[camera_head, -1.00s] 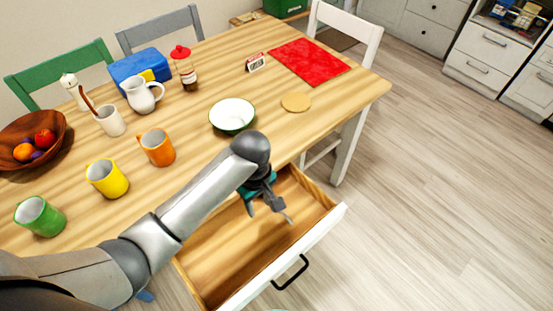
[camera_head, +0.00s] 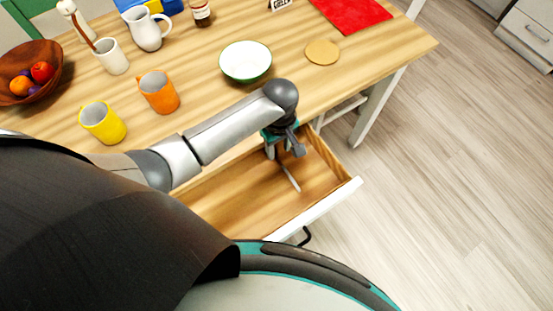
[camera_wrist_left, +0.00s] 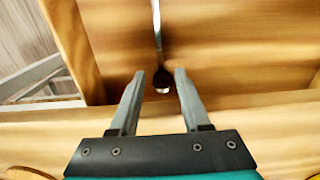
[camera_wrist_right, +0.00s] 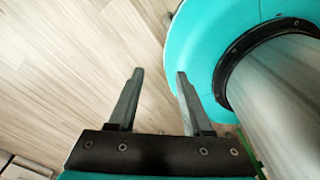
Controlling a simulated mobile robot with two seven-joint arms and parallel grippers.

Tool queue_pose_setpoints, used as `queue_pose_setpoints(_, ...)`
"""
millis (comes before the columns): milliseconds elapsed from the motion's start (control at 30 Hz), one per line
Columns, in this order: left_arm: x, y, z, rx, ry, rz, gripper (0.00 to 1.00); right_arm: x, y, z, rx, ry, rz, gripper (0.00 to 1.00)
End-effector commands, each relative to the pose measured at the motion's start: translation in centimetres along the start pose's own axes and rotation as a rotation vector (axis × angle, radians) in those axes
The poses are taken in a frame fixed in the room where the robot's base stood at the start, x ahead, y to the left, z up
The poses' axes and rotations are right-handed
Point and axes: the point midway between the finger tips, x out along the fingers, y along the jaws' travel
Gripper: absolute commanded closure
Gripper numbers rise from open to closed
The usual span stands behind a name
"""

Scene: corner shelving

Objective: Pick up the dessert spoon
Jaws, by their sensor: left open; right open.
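The dessert spoon (camera_head: 291,178) lies in the open drawer (camera_head: 250,199); its thin handle shows in the head view, and my gripper hides the rest. My left gripper (camera_head: 286,152) is open over the drawer, above the spoon. My right gripper (camera_wrist_right: 160,75) is open and empty over the floor, beside my base.
The wooden table (camera_head: 205,110) stands over the drawer. On it are a green-white bowl (camera_head: 246,61), an orange mug (camera_head: 159,91), a yellow mug (camera_head: 102,122) and a round coaster (camera_head: 322,52). The drawer's white front (camera_head: 318,210) bounds the near side. Floor at the right is clear.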

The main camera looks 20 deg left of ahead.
Motion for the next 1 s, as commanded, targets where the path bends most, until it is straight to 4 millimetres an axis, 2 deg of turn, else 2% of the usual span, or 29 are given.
queue_pose_setpoints(167, 0.7, 0.0, -0.1, 0.000, 0.001, 0.002, 0.53, 0.4, 0.1, -0.5, 0.000, 0.010, 0.001, 0.50)
queue_pose_setpoints(500, 5.1, -0.2, -0.2, 0.000, 0.001, 0.000, 0.53, 2.9, 0.2, -0.5, 0.003, 0.016, 0.003, 0.50)
queue_pose_setpoints(767, 5.3, -0.2, -0.2, 0.000, 0.001, 0.003, 0.53, 2.9, 1.7, -1.4, 0.003, 0.031, 0.022, 0.50)
queue_pose_setpoints(1000, 5.3, -0.2, -0.2, 0.000, 0.001, 0.002, 0.78, 2.9, 1.8, -1.5, 0.003, 0.032, 0.024, 0.50)
